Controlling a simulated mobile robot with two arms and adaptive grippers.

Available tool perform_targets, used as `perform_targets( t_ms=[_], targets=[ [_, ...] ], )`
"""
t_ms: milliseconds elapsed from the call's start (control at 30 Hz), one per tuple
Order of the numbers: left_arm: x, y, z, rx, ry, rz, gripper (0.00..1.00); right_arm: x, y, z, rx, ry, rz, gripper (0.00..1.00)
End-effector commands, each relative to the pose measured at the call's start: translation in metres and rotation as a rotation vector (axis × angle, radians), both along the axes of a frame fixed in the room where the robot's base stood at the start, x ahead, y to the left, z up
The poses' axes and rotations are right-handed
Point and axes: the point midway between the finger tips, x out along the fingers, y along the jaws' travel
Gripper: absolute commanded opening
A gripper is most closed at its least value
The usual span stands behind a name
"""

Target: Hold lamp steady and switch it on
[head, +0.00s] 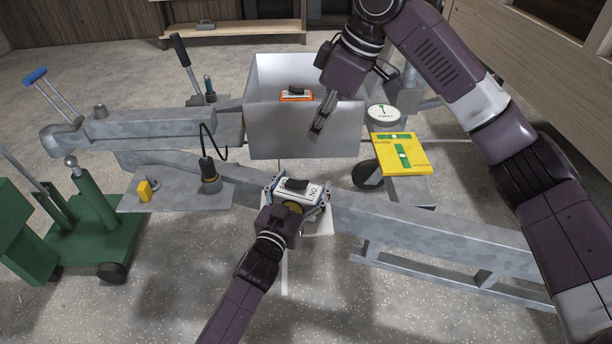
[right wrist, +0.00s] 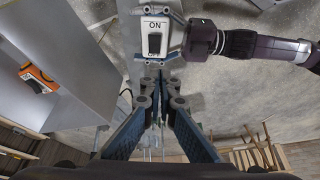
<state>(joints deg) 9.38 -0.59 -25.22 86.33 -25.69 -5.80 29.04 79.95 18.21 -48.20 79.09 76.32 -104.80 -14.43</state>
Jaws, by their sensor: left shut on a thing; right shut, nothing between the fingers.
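The lamp (head: 309,192) is a white box with "ON" on its top and a black rocker switch (head: 296,184). My left gripper (head: 297,197) is shut on it, with fingers on both sides, above a small white plate on the grey beam. The lamp also shows at the top of the right wrist view (right wrist: 146,30), with its rocker (right wrist: 155,44) facing the camera. My right gripper (head: 318,128) is shut and empty, above and behind the lamp, in front of the grey box. Its closed fingertips also show in the right wrist view (right wrist: 160,78), just below the lamp, apart from it.
An open grey metal box (head: 290,143) stands behind, with an orange device (head: 296,96) at its back. A yellow panel (head: 403,160) and a round dial (head: 383,113) are to the right.

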Motion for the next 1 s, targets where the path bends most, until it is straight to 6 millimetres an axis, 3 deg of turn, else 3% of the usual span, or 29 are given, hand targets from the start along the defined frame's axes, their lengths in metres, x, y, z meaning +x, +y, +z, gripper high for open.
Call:
perform_targets(
  t_ms=[267, 433, 867, 1000],
  targets=[
    [0.000, 0.000, -0.001, 0.001, 0.002, 0.000, 0.47, 0.000, 0.000, -0.001, 0.001, 0.000, 0.000, 0.00],
    [0.000, 0.000, -0.001, 0.001, 0.002, 0.000, 0.47, 0.002, 0.005, -0.013, 0.000, 0.001, 0.001, 0.00],
    [0.000, 0.000, -0.001, 0.001, 0.002, 0.000, 0.47, 0.013, 0.033, -0.095, -0.001, 0.003, 0.001, 0.00],
    [0.000, 0.000, -0.001, 0.001, 0.002, 0.000, 0.47, 0.010, 0.024, -0.115, 0.000, 0.002, -0.001, 0.00]
  ],
)
